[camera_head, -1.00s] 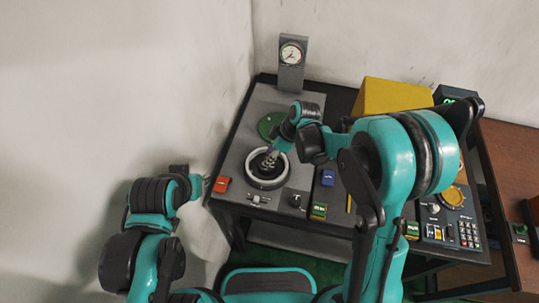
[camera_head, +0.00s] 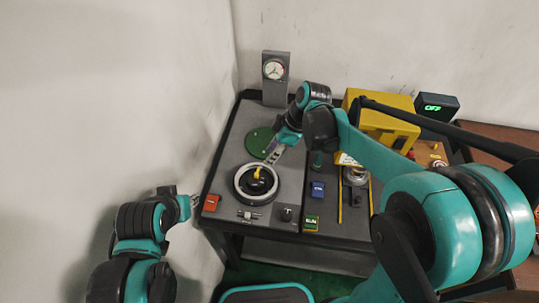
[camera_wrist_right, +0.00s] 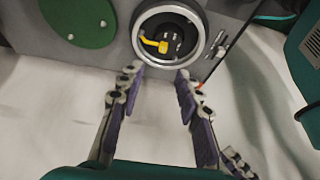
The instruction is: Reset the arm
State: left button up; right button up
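My right gripper (camera_head: 273,155) is above the grey workbench, just beyond a pale ring (camera_head: 238,192) with a dark centre and a yellow piece inside. In the right wrist view the right gripper (camera_wrist_right: 157,82) is open, its purple-padded fingers apart with nothing between them. The ring (camera_wrist_right: 141,39) lies past the fingertips there, with the yellow piece (camera_wrist_right: 152,42) inside it. My left gripper (camera_head: 192,203) is off the left edge of the bench, near the wall; it is too small to tell its opening.
A green disc (camera_head: 259,141) and a gauge post (camera_head: 276,93) stand behind the ring. A yellow box (camera_head: 389,132) and a display reading OFF (camera_head: 436,106) are at the back right.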

dwell(0.4)
jog(key=s+d+r+m+t+h, duration=0.1)
jog(key=s+d+m+t+h, duration=0.1)
jog(key=s+d+m, duration=0.4)
jog(key=s+d+r+m+t+h, duration=0.2)
jog(key=s+d+m+t, duration=0.2)
jog(key=s+m, duration=0.5)
jog(key=shift+s+d+r, duration=0.25)
jog(key=shift+d, duration=0.8)
jog(key=f+b, duration=0.4)
jog(key=w+f+b, duration=0.1)
jog(key=f+b, duration=0.7)
jog(key=shift+w+d+f, duration=0.1)
jog(key=shift+w+d, duration=0.1)
jog(key=shift+w, duration=0.2)
jog(key=shift+r, duration=0.2)
dwell(1.0)
jog(key=shift+s, duration=0.1)
